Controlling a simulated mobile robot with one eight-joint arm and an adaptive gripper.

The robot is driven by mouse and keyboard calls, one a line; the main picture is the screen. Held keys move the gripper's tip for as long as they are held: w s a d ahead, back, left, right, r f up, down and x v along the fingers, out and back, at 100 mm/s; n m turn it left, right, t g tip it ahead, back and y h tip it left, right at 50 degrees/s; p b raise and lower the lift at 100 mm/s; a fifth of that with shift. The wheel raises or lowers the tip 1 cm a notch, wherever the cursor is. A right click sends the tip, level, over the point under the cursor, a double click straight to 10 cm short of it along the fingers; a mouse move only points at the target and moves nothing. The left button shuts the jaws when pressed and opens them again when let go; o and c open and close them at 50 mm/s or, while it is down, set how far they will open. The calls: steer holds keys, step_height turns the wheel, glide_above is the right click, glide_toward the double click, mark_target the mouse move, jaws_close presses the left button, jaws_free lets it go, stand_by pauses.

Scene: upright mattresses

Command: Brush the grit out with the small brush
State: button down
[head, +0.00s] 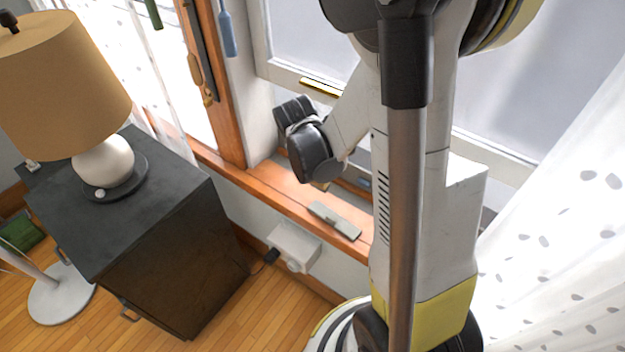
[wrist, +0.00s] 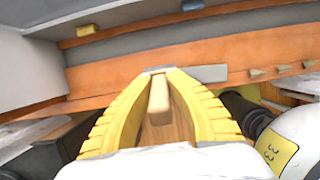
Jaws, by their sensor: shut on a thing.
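My gripper (wrist: 158,72) has yellow ribbed fingers, shut on a tan wooden piece (wrist: 158,98) that looks like the handle of the small brush. Its bristles cannot be made out. In the head view my gripper (head: 321,186) is mostly hidden behind my dark wrist, low over the orange wooden window sill (head: 275,188). In the wrist view the fingertips are in front of the sill's wood (wrist: 110,95); whether the brush touches it I cannot tell. No grit can be made out.
A flat grey-green plate (head: 335,220) lies on the sill's front part. A white box (head: 295,247) is on the wall below. A dark cabinet (head: 150,230) with a lamp (head: 65,75) stands left. White curtains (head: 560,210) hang right. Several small wooden wedges (wrist: 282,69) show in the wrist view.

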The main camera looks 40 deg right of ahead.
steer(key=shift+f, duration=0.15)
steer(key=w+d+f+b, duration=0.1)
steer(key=d+f+b, duration=0.3)
steer(key=d+b, duration=0.1)
steer(key=w+d+f+b, duration=0.1)
steer(key=d+f+b, duration=0.1)
steer(key=f, duration=0.1)
steer(key=shift+w+d, duration=0.3)
steer(key=shift+f, duration=0.8)
steer(key=shift+f, duration=0.6)
stand_by(0.5)
steer(key=shift+s+d, duration=0.25)
steer(key=shift+s, duration=0.4)
steer(key=shift+s+d, duration=0.2)
steer(key=shift+s, duration=0.5)
steer(key=shift+s+d, duration=0.25)
steer(key=shift+s, duration=0.4)
steer(key=shift+w, duration=0.1)
